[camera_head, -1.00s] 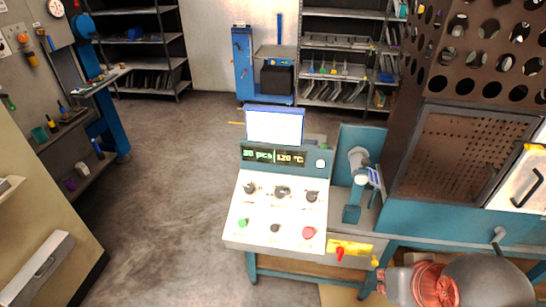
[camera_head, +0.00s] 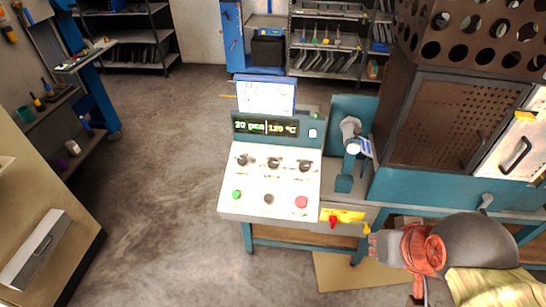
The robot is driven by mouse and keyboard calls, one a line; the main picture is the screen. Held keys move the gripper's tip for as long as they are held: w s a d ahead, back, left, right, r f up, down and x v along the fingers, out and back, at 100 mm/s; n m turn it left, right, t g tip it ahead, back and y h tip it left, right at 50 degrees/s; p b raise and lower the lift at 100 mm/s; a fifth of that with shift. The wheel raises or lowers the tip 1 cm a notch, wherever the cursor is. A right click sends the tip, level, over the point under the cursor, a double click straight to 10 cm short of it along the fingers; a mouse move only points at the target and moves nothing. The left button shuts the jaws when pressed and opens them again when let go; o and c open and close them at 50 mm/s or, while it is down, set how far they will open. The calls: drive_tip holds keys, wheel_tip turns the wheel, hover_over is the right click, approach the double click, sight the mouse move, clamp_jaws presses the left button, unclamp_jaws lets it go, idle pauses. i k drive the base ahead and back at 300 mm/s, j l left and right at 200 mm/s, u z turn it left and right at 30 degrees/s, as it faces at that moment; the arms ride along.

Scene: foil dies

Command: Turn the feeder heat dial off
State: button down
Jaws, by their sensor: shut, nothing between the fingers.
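A white sloped control panel (camera_head: 270,183) stands in the middle of the view. Its upper row has a left black dial (camera_head: 243,160), a middle black dial (camera_head: 274,163) and a right black dial (camera_head: 304,166). Their labels and pointer marks are too small to read, so I cannot tell which is the feeder heat dial. Below sit a green button (camera_head: 236,195), a small black knob (camera_head: 268,199) and a red button (camera_head: 301,202). My gripper is not in view.
A teal machine with a brown perforated guard (camera_head: 450,120) stands right of the panel. A beige cabinet (camera_head: 50,225) is at the lower left. The floor (camera_head: 160,170) between is clear.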

sight(304, 166)
drive_tip(key=i+l, duration=0.35)
drive_tip(key=i, duration=0.15)
drive_tip(key=i+l, duration=0.4)
drive_tip(key=i, duration=0.05)
